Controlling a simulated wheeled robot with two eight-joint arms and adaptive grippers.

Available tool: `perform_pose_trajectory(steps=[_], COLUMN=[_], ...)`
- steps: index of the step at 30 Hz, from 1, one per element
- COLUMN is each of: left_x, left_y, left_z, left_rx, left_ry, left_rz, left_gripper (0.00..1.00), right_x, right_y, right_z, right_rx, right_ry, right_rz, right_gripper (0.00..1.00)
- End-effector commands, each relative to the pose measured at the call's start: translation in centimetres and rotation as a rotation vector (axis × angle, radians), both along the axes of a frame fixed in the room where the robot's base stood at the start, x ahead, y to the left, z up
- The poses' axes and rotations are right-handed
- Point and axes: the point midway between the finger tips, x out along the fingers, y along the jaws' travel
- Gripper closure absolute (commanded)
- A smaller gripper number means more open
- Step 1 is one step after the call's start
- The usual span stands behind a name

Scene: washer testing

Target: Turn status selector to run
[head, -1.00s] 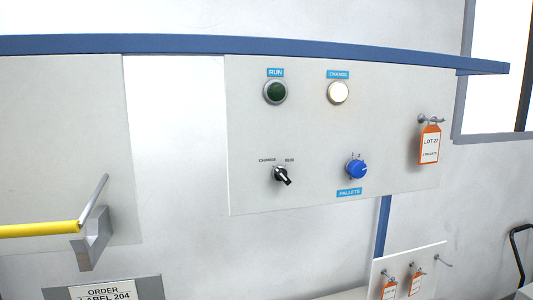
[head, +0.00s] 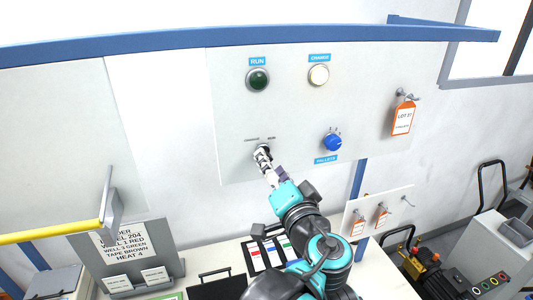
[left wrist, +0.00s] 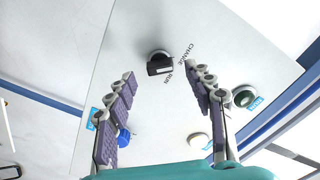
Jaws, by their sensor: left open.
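The status selector (left wrist: 159,63) is a black knob on the light panel, with the printed words CHANGE and RUN beside it in the left wrist view. My left gripper (head: 264,156) is at the selector and mostly hides it in the head view. In the left wrist view its two purple-padded fingers are open, with the knob between and just beyond the fingertips; no contact is clear. The dark green RUN lamp (head: 257,79) looks unlit, and the CHANGE lamp (head: 318,75) is bright white. My right gripper is not in view.
A blue PALLETS knob (head: 332,142) sits right of the selector. An orange-edged LOT 27 tag (head: 403,118) hangs at the panel's right. A yellow-handled bar (head: 50,232) juts out at left. Below are a sign stand (head: 140,262) and a white worktop (head: 385,285).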

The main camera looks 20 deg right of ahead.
Motion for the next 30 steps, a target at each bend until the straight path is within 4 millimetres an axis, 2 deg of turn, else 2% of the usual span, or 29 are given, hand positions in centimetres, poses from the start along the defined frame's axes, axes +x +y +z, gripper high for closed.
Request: perform_pose_trajectory(steps=[1,6,16,17,22,23,30], left_x=[0.9,2.8,3.3,3.3,3.3,3.3,3.3], left_y=[0.1,0.1,0.2,0.1,0.2,0.1,0.1], left_z=[0.2,0.1,0.0,0.0,0.0,0.0,0.0], left_rx=[0.000,0.000,0.000,0.000,0.000,0.000,0.012], left_ry=[0.000,0.001,0.001,0.001,0.001,0.001,0.003], left_rz=[0.003,0.002,-0.001,-0.001,0.000,0.000,-0.001], left_gripper=[0.47,0.47,0.47,0.50,0.94,0.97,0.97], right_x=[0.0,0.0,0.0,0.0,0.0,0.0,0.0], right_y=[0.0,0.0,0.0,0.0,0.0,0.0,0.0], right_z=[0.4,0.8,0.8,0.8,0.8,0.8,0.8], right_rx=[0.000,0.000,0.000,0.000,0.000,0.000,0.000], right_ry=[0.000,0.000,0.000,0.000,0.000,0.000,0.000], right_rz=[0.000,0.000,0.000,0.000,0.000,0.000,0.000], right_gripper=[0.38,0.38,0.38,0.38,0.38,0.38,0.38])
